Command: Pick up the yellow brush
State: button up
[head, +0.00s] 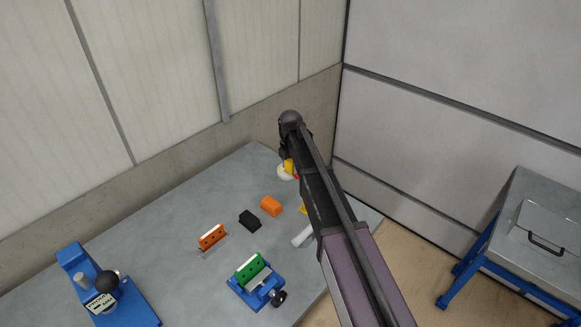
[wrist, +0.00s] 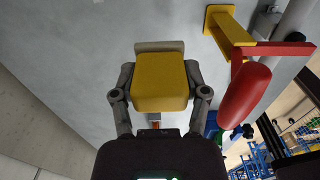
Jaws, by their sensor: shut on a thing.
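The yellow brush (wrist: 160,82) is a yellow block with a pale grey-white strip along its far edge. In the wrist view it sits between the two fingers of my gripper (wrist: 160,74), which is shut on it from both sides. In the head view, my gripper (head: 286,157) is over the far end of the grey table. A small part of the yellow brush (head: 288,166) shows there beside a round white thing, and my arm hides the rest. I cannot tell whether the brush touches the table.
On the table (head: 185,215) are an orange-and-white block (head: 211,237), a black block (head: 249,219), an orange block (head: 271,205), and a green block in a blue vise (head: 255,285). Walls stand behind.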

jog(key=shift+r+p, duration=2.95)
jog(key=shift+r, duration=0.45)
jog(key=o, duration=0.5)
jog(key=c, duration=0.3)
